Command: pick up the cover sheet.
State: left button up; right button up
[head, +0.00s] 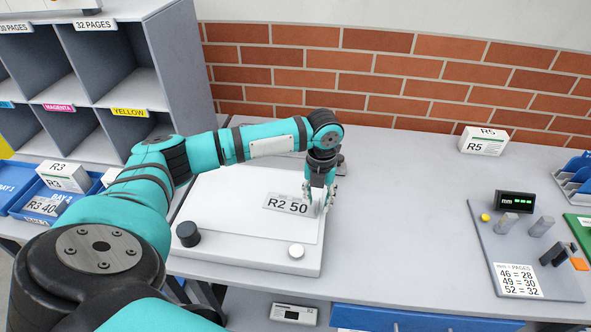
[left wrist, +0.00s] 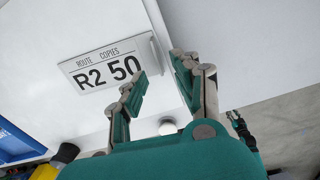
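The cover sheet, a light grey card reading "ROUTE COPIES R2 50" (head: 286,204), lies on a large white sheet on a raised white platform. It also shows in the left wrist view (left wrist: 102,67), with a small upright tab at its right end. My left gripper (head: 324,205) points down at the card's right end. In the left wrist view its fingers (left wrist: 159,68) are apart with nothing between them, just beside the tab end. Whether a fingertip touches the card cannot be told.
The platform (head: 240,258) carries a black knob (head: 188,234) and a white knob (head: 296,251). Grey pigeonholes (head: 182,60) stand at the left. A white R5 block (head: 484,140) and a grey tool board (head: 545,285) are at the right. The table between is clear.

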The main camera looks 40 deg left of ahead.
pick_arm(q)
jog(key=shift+f, duration=1.45)
jog(key=shift+c, duration=0.4)
grip_shut()
jog(key=shift+r, duration=0.15)
